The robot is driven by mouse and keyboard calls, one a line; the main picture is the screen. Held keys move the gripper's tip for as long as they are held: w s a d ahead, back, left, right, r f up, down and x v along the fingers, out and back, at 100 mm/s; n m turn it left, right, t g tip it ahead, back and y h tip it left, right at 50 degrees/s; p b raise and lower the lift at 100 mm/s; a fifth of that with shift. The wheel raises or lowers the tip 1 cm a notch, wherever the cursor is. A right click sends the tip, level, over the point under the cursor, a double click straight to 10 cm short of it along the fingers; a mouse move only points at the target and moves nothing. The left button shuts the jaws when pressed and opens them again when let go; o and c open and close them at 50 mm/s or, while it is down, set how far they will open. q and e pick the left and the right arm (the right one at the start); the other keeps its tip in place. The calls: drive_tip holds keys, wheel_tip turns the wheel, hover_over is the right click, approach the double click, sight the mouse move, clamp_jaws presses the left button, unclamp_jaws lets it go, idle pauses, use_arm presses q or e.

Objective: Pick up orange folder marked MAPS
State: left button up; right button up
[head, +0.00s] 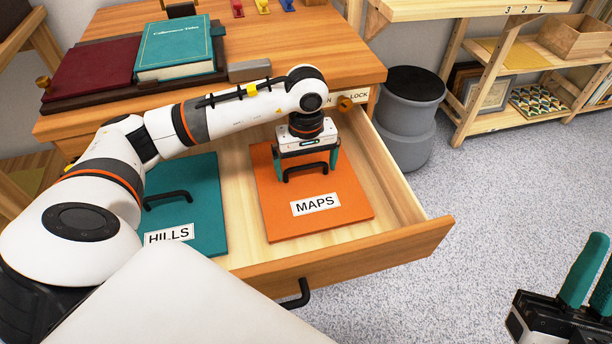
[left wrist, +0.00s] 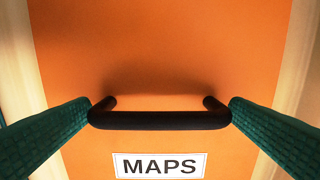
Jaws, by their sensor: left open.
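The orange folder marked MAPS (head: 335,225) lies flat in the open drawer, on its right side. Its black handle (head: 306,168) stands up from the cover and shows whole in the left wrist view (left wrist: 160,121). My left gripper (head: 306,163) points down over this folder, open, with one teal finger at each end of the handle. In the left wrist view the fingertips overlap the handle's ends; I cannot tell whether they touch. My right gripper (head: 598,262) is at the lower right, away from the drawer, empty, its fingers apart and partly cut off.
A teal folder marked HILLS (head: 205,230) lies left of the orange one, partly behind my left arm. The drawer's front wall (head: 350,262) and right wall (head: 385,165) rise around them. Books (head: 175,48) lie on the desk above. A grey stool (head: 408,115) stands beyond the drawer.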

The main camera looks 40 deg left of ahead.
use_arm(q)
drive_tip(key=shift+f, duration=0.45)
drive_tip(key=shift+r, duration=0.1)
drive_tip(key=c, duration=1)
drive_tip(key=shift+o, duration=0.2)
